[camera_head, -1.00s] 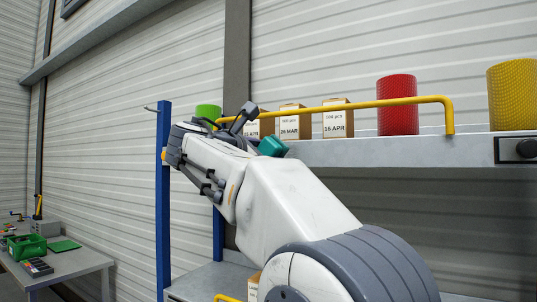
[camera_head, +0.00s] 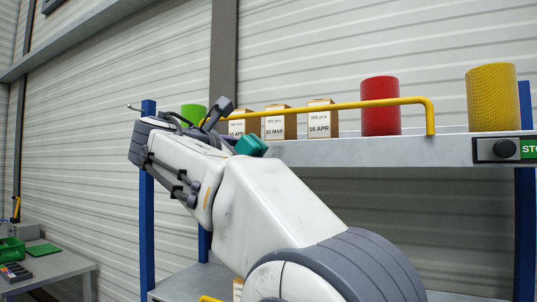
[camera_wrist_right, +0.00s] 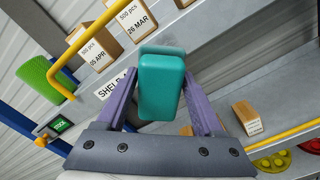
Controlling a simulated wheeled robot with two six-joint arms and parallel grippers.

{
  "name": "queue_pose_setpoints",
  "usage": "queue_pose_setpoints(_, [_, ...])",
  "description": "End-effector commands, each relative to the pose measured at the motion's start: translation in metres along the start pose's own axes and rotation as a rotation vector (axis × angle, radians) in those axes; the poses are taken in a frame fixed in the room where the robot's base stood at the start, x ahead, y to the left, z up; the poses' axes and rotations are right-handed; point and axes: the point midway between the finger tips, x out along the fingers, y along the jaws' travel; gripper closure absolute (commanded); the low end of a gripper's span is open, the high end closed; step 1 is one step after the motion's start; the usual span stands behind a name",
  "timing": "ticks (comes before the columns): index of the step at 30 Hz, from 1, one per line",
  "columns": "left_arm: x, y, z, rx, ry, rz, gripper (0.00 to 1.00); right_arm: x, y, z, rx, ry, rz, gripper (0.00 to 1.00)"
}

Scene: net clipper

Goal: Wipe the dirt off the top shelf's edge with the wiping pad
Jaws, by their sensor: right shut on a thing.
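The wiping pad (camera_head: 251,146) is a teal block. In the right wrist view the pad (camera_wrist_right: 161,88) sits between the two purple fingers of my right gripper (camera_wrist_right: 160,98), which is shut on it. In the head view my right gripper (camera_head: 228,128) is at the left part of the top shelf (camera_head: 365,152), with the pad close to its front edge. I cannot tell whether the pad touches the edge. No dirt can be made out; the pad and arm hide part of the edge. My left gripper is not in view.
A yellow rail (camera_head: 350,104) runs above the shelf front. Behind it stand labelled boxes (camera_head: 320,118), a green roll (camera_head: 194,113) and a red roll (camera_head: 380,106); a yellow roll (camera_head: 492,98) is farther right. A blue post (camera_head: 148,210) stands at left.

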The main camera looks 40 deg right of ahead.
Motion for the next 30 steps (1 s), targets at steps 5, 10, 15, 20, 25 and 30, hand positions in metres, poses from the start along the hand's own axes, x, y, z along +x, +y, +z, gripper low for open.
queue_pose_setpoints(5, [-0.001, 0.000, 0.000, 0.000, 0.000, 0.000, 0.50, 0.004, 0.000, 0.001, 0.000, -0.001, -0.001, 0.75])
queue_pose_setpoints(10, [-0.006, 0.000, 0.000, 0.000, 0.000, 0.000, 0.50, 0.018, 0.000, 0.002, -0.001, -0.003, -0.003, 0.75])
queue_pose_setpoints(15, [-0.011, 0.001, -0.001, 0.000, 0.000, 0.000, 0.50, 0.038, 0.000, 0.004, 0.000, -0.002, -0.003, 0.75])
queue_pose_setpoints(20, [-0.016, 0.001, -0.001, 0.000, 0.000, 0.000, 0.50, 0.055, 0.000, 0.004, -0.001, -0.002, -0.003, 0.75])
queue_pose_setpoints(25, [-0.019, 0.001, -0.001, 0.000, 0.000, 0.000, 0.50, 0.066, 0.000, 0.004, -0.001, -0.002, -0.001, 0.75])
queue_pose_setpoints(30, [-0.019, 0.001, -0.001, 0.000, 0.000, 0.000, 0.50, 0.070, 0.000, 0.004, 0.000, -0.001, 0.000, 0.75])
